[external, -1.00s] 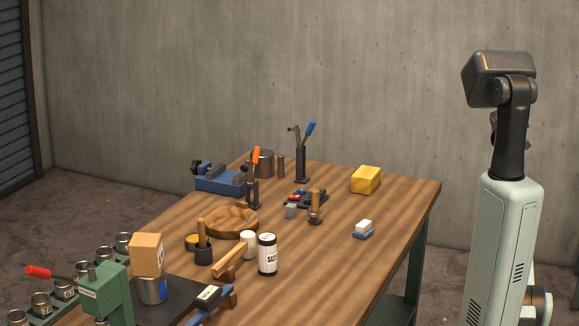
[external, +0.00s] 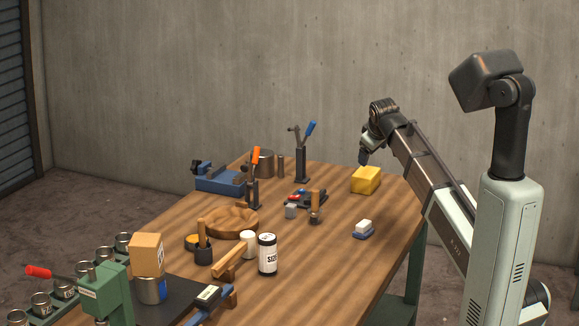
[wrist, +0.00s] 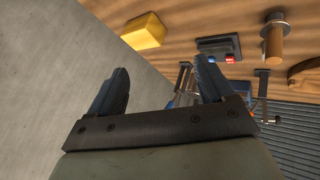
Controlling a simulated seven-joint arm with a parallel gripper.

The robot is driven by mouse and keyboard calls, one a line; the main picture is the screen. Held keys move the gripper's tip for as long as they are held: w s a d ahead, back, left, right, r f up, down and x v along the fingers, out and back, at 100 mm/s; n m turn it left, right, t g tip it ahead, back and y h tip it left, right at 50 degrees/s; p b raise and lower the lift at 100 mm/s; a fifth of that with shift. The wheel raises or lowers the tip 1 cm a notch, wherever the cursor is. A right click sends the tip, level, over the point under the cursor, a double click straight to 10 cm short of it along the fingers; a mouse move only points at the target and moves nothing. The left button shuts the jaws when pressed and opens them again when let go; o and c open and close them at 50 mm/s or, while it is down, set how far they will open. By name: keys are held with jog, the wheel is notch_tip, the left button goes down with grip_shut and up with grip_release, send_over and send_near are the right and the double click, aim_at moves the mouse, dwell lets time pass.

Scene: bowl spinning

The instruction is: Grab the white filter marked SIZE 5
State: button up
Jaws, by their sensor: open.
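The white filter marked SIZE (external: 268,257) is a white cylinder with a black top band and dark lettering. It stands upright on the wooden table (external: 345,262), right of the wooden handle; the number on it is too small to read. My gripper (external: 363,158) is above the table's far right corner, near the yellow block and well away from the filter. In the wrist view my gripper (wrist: 160,82) has its two blue-grey fingers apart with nothing between them. The filter does not show in the wrist view.
A yellow block (external: 366,180) lies below my gripper. A wooden bowl (external: 232,222) is behind.

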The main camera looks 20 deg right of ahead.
jog(key=s+a+n+y, duration=0.1)
jog(key=s+a, duration=0.2)
jog(key=a, duration=0.4)
jog(key=s+a+g+y, duration=0.1)
jog(key=s+a, duration=0.2)
jog(key=a, duration=0.4)
jog(key=s+a+n+y, duration=0.1)
jog(key=s+a, duration=0.2)
jog(key=a, duration=0.4)
jog(key=n+g+y, duration=0.2)
jog(key=g, duration=0.1)
send_near(269, 237)
jog(key=shift+x, duration=5.55)
jog(key=c, duration=1.1)
